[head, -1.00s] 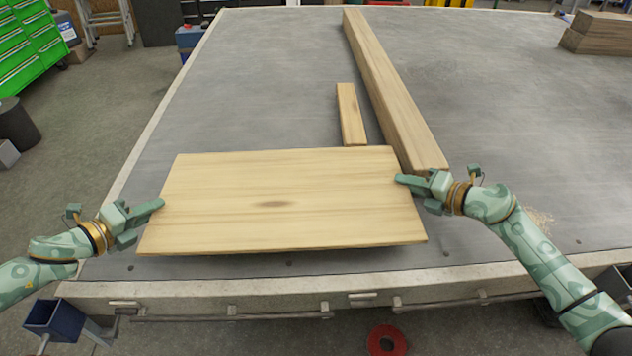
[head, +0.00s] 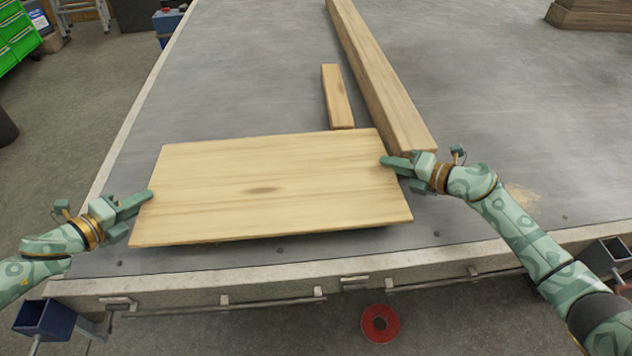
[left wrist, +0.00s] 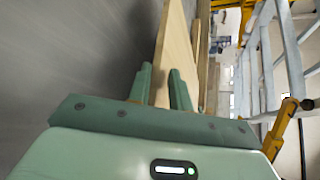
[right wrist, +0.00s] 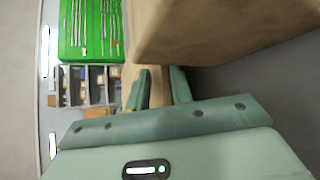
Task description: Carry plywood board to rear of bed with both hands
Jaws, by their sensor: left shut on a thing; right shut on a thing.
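The plywood board (head: 270,205) is a flat, pale rectangle held level above the front of the grey trailer bed (head: 230,85), with a shadow under its front edge. My left gripper (head: 143,203) is shut on the board's left edge. In the left wrist view its two fingers (left wrist: 162,88) stand on either side of the board (left wrist: 176,45). My right gripper (head: 390,162) is shut on the board's right edge, near the far corner. The right wrist view shows its fingers (right wrist: 158,88) with the board's edge between them.
A long thick beam (head: 380,75) lies on the bed, its near end close to my right gripper. A short wood block (head: 337,97) lies just behind the board. Stacked timber (head: 590,14) sits at the far right. The bed is clear left of the block. A red ring (head: 380,324) lies on the floor.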

